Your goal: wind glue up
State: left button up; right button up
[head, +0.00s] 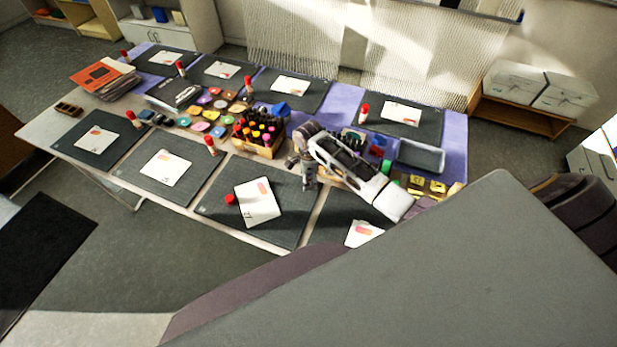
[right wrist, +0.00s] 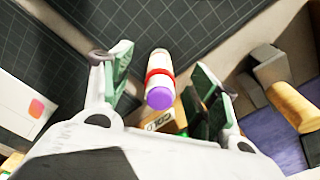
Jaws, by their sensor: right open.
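My right gripper (head: 308,182) is over the front of the craft table, and its open fingers also show in the right wrist view (right wrist: 163,85). A glue stick (right wrist: 159,64) stands between the fingers, apart from both: a white tube with a red band and a purple end toward the camera. I cannot tell whether the purple end is exposed glue. In the head view this stick is hidden or too small to make out. A loose red cap (head: 229,199) lies on the dark mat (head: 283,226) beside a printed card (head: 257,202). My left gripper is not in view.
Red-capped glue sticks stand near other mats, one at the front (head: 211,146) and one at the right back (head: 363,112). A wooden box of coloured bottles (head: 259,147) is left of my gripper. A grey tray (head: 420,157) lies to the right.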

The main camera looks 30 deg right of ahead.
jog(key=shift+o, duration=0.6)
jog(key=shift+r, duration=0.15)
jog(key=shift+r, duration=3.6)
